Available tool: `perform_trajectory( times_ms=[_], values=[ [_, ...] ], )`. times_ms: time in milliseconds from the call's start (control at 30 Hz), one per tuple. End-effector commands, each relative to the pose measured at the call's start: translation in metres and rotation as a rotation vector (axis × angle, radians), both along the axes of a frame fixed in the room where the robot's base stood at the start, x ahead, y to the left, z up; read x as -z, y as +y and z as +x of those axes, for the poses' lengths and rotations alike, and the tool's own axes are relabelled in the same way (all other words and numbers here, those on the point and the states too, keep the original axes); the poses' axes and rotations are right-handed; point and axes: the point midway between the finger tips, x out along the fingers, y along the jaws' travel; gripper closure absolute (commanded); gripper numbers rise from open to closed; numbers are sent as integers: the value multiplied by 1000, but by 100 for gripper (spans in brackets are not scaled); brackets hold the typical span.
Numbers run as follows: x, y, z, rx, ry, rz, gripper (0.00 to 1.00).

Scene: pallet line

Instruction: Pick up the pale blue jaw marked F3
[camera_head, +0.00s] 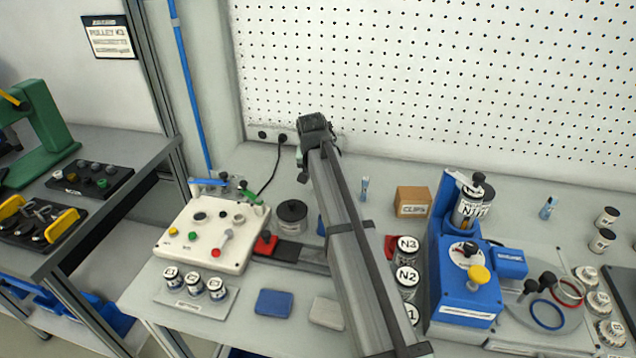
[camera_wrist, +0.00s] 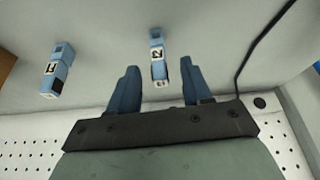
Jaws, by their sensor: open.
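Two pale blue marked jaws show in the wrist view. One jaw (camera_wrist: 157,52) stands between and beyond my fingertips, with a black-and-white mark like a 2. The other jaw (camera_wrist: 60,68) lies to the left, with a mark I cannot read surely. I cannot tell which is F3. My gripper (camera_wrist: 159,66) is open and empty, its dark blue fingers apart. In the head view my gripper (camera_head: 303,176) is over the back of the bench, largely hidden by my arm. Small pale blue pieces stand right of the arm (camera_head: 364,188) and farther right (camera_head: 548,207).
A cardboard CLIPS box (camera_head: 413,202) stands right of my arm, before the blue press (camera_head: 465,280). A white control box (camera_head: 212,234) is at left. A black cable (camera_head: 272,172) runs near my gripper. The pegboard (camera_head: 430,80) rises behind.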

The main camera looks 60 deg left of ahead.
Motion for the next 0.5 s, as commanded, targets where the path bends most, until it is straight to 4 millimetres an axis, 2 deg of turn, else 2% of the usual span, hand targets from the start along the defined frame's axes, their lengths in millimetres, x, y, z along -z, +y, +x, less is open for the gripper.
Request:
perform_trajectory(
  times_ms=[300, 500],
  values=[
    [38, 10, 10, 0, 0, 0, 51],
    [41, 11, 10, 0, -1, 2, 51]
  ],
)
